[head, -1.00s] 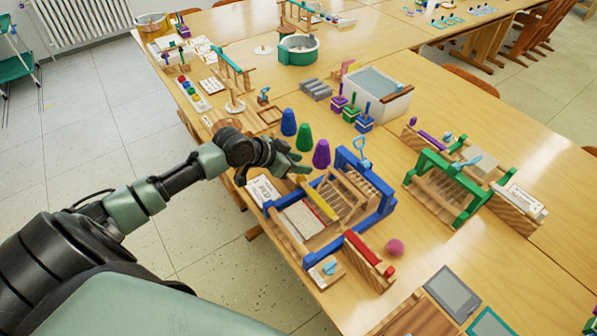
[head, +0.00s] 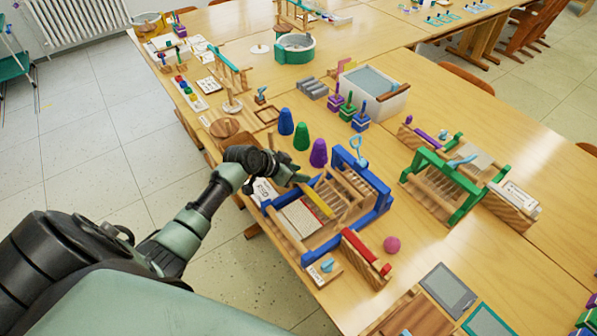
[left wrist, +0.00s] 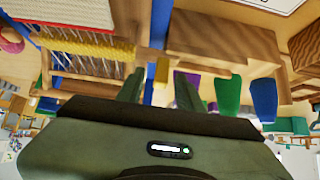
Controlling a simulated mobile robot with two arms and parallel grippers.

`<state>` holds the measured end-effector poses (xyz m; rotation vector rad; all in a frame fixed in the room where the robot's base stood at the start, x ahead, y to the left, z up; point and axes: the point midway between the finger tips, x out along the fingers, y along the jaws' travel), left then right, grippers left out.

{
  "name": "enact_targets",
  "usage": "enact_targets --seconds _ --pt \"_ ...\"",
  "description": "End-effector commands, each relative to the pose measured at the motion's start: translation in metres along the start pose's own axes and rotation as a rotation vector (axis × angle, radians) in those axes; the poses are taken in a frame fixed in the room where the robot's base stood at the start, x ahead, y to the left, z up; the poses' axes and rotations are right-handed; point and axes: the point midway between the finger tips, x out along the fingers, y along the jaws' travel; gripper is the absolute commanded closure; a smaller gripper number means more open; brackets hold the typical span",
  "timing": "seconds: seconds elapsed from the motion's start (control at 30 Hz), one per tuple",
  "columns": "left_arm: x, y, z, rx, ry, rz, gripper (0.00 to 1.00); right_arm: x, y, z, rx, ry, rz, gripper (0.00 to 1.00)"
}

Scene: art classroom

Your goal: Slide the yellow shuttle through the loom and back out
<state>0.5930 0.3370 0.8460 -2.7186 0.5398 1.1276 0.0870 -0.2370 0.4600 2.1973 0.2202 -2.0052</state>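The blue-framed loom (head: 378,203) stands on the near table with pale threads and cloth in it. The yellow shuttle (head: 320,204) lies across the threads inside the frame. My left gripper (head: 300,179) is at the shuttle's far-left end, beside the loom's blue frame. A blue post of the loom shows between the fingers. Whether the fingers touch anything is unclear. My right gripper is not in view.
Blue, green and purple cones (head: 302,137) stand just behind the gripper. A wooden piece with a red bar (head: 366,246) and a pink ball (head: 392,244) lie in front of the loom. A green loom (head: 440,190) stands to the right. Table between the looms is mostly clear.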

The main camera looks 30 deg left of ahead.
Motion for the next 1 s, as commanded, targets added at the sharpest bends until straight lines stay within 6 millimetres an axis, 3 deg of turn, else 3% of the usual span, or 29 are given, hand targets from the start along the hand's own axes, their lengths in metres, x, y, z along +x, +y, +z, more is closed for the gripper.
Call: enact_targets --seconds 0.27,0.4,1.0 --pt "0.0018 -0.0002 -0.0005 0.001 0.001 -0.001 0.64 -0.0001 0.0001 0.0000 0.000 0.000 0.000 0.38" --pt "0.0017 -0.0002 -0.0004 0.001 0.000 -0.001 1.00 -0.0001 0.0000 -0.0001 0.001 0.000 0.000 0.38" --pt "0.0014 -0.0005 -0.0001 0.000 0.000 -0.001 1.00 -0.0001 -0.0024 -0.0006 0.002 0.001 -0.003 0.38"
